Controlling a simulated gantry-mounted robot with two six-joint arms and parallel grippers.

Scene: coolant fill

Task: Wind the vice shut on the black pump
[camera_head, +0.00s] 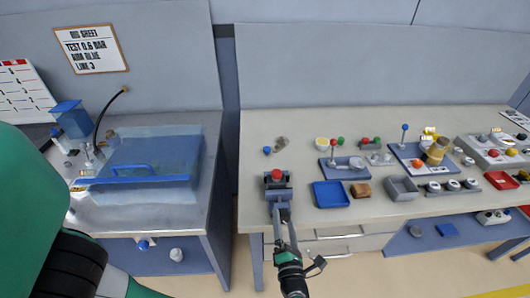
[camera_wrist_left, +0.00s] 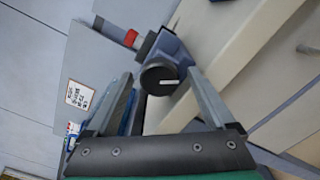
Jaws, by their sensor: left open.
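The blue-grey vice (camera_head: 278,192) stands at the front edge of the right bench. A dark part with a red top (camera_head: 276,175), apparently the black pump, sits at its jaws; the red part also shows in the left wrist view (camera_wrist_left: 130,39). The vice's round dark screw end (camera_wrist_left: 160,79), with a pale bar across it, faces my left gripper. My left gripper (camera_head: 284,213) is open in front of the vice, its fingers on either side of the screw end in the left wrist view (camera_wrist_left: 160,88). Contact cannot be told. My right gripper is out of view.
Small coloured parts lie behind. A clear tank (camera_head: 150,150) stands on the left bench, across a gap. Drawers lie below the bench front.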

